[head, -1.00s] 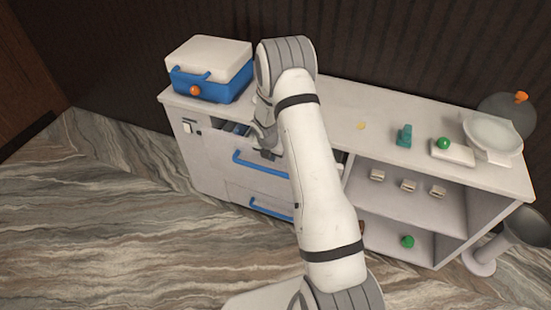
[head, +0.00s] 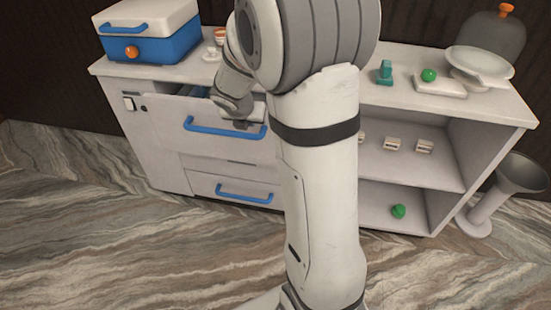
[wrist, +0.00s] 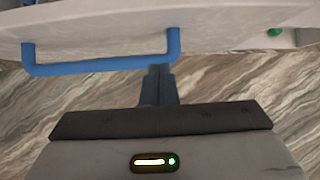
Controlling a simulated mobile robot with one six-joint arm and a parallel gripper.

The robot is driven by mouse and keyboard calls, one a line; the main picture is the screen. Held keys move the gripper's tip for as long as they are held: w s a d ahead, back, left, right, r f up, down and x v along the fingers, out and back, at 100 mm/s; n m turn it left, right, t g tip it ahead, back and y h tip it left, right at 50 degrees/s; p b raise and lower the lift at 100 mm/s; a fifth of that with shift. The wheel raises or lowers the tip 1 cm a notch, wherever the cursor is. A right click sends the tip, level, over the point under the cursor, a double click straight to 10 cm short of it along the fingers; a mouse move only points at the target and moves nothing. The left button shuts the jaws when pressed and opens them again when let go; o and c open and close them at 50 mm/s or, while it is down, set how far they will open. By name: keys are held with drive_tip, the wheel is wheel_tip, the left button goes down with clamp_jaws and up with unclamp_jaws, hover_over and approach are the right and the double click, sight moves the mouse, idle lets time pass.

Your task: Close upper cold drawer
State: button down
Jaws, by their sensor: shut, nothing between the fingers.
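The upper cold drawer (head: 165,120) is a white front with a blue bar handle (head: 205,129). It stands partly open, with a dark gap showing behind its top edge. My gripper (head: 240,123) is at the drawer front, near the right end of the handle; my arm hides part of the drawer's right side. In the wrist view the two dark fingers (wrist: 158,70) are shut together and empty, just beside the right post of the blue handle (wrist: 100,67). I cannot tell whether they touch the drawer.
A lower drawer with a blue handle (head: 243,195) is below. A blue and white box (head: 150,48) and a small cup (head: 220,37) stand on the counter. Open shelves (head: 410,170) are at the right. The floor (head: 90,230) in front is clear.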

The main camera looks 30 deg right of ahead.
drive_tip(key=s+d+f+t+h+b, duration=0.2)
drive_tip(key=s+f+b, duration=0.3)
drive_tip(key=s+b, duration=0.5)
drive_tip(key=w+d+f+b, duration=0.6)
drive_tip(key=w+b, duration=0.1)
drive_tip(key=w, duration=0.3)
drive_tip(key=shift+w+d, duration=0.15)
drive_tip(key=shift+d, duration=0.05)
drive_tip(key=shift+f, duration=0.1)
